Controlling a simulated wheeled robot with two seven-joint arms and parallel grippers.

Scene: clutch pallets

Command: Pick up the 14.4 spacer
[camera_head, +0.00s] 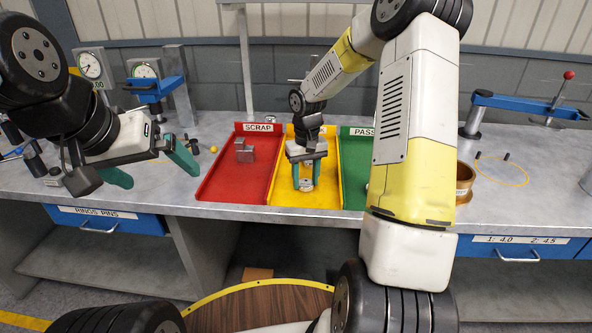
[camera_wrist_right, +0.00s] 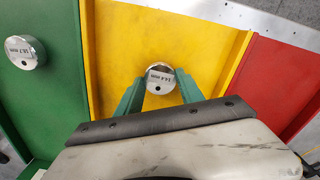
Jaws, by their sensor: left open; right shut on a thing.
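The 14.4 spacer (camera_wrist_right: 160,79) is a small silver cylinder with "14.4 mm" on its face and a dark hole. It is between the green fingers of my right gripper (camera_wrist_right: 160,92), which are shut on it. In the head view my right gripper (camera_head: 305,180) reaches down over the yellow tray (camera_head: 272,194), and the spacer (camera_head: 306,184) shows between its fingertips, low over the tray floor. I cannot tell if it touches the floor.
The red SCRAP tray (camera_head: 222,181) holds grey metal blocks (camera_head: 245,151). The green PASS tray (camera_head: 353,175) holds a silver spacer (camera_wrist_right: 27,53) marked 16.7 mm. Dial gauges (camera_head: 90,66) stand at the back left. A brass ring (camera_head: 465,184) sits right of the trays.

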